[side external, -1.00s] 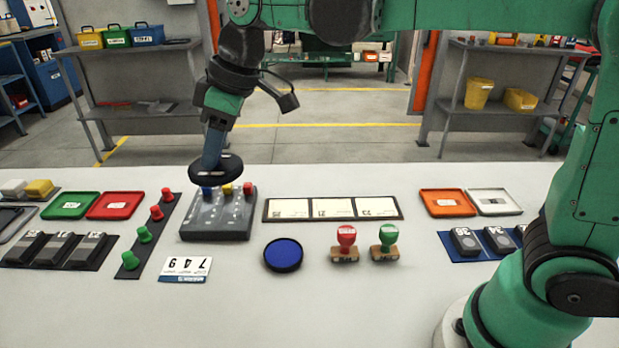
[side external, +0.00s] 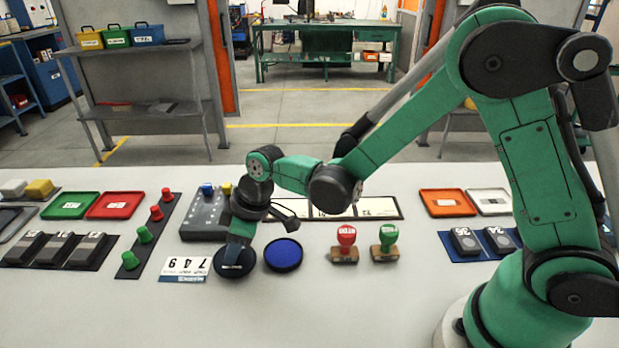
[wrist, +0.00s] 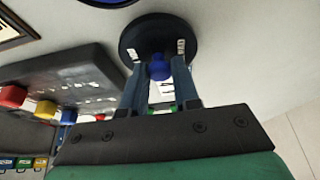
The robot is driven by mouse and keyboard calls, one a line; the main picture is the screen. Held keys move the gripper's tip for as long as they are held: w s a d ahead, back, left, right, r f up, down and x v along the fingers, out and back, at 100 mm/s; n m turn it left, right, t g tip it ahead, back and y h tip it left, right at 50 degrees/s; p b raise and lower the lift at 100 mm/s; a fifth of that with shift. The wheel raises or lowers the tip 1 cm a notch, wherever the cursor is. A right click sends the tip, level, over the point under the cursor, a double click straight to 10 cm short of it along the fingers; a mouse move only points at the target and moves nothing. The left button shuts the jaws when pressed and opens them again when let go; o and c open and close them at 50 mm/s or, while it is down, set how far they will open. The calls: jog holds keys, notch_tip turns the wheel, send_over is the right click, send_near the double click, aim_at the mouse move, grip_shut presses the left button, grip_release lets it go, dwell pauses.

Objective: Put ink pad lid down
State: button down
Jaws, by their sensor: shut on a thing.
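The ink pad lid (side external: 228,270) is a round black disc with a blue knob, which shows in the wrist view (wrist: 158,68). My gripper (side external: 236,254) is shut on that knob. The lid is low over the white table, just left of the ink pad; I cannot tell whether it touches the table. The ink pad (side external: 283,255) is a round black dish with a blue face, lying uncovered. Lid and pad look close side by side.
A grey box with coloured knobs (side external: 200,222) stands behind the lid. A red stamp (side external: 346,240) and a green stamp (side external: 386,238) stand right of the pad. A dark strip with red and green pegs (side external: 150,236) is to the left. The table front is clear.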

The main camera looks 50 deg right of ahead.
aim_at(265, 259)
jog(key=shift+f, duration=0.8)
jog(key=shift+f, duration=0.1)
jog(key=c, duration=0.7)
grip_release()
jog(key=shift+o, duration=0.2)
jog(key=v, duration=1.2)
jog(key=shift+s+d+r+m+t+h, duration=0.35)
jog(key=shift+s+d+m+t+h, duration=0.25)
jog(key=shift+s+d+m, duration=0.85)
jog(key=shift+s+d+r+m+t+h, duration=0.4)
jog(key=shift+s+d+m+t, duration=0.35)
jog(key=shift+s+d+m, duration=0.65)
jog(key=shift+s+d+r+m+t+h, duration=0.25)
jog(key=shift+s+d+m+t+h, duration=0.6)
jog(key=shift+d+m, duration=0.95)
jog(key=shift+s+d+y, duration=0.1)
jog(key=shift+s+y, duration=0.1)
jog(key=shift+y, duration=0.05)
